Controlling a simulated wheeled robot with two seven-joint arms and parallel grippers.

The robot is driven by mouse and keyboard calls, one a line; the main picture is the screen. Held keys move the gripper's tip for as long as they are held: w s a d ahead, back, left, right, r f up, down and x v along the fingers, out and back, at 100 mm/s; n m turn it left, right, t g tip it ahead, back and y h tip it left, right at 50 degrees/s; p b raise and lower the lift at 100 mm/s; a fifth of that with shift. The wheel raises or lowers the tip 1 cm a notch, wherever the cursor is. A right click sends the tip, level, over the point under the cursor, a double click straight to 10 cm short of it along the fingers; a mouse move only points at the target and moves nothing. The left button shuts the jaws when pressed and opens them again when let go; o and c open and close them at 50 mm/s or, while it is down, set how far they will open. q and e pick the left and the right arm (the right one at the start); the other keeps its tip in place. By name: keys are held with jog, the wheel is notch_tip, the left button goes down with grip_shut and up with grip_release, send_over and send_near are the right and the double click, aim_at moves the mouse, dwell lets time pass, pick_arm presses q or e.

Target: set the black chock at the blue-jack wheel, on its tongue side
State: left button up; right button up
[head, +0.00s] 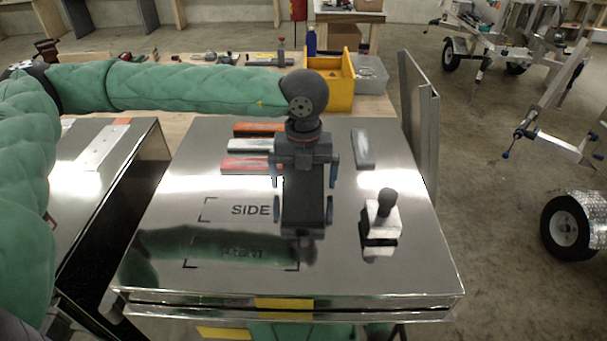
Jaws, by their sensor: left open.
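My left gripper (303,208) points down over the shiny metal worktop, with its fingers apart. A dark block that looks like the black chock (304,215) lies between the fingers, beside the "SIDE" marking. Its upper part is hidden by the gripper, and I cannot tell whether the fingers touch it. A trailer wheel (565,228) under a bright fender stands at the right edge. A small blue part (506,155) shows at the near end of a bar close to it. I cannot tell which wheel is the blue-jack one. My right gripper is out of view.
A light block with a black knob (384,215) stands right of the gripper. Orange, grey and red bars (250,163) and a grey bar (363,148) lie behind. A yellow bin (341,95) stands farther back. Another trailer (490,35) is at the back right. Open floor lies between.

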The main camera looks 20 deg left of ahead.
pick_arm(q)
jog(key=c, duration=1.5)
jog(key=shift+c, duration=0.2)
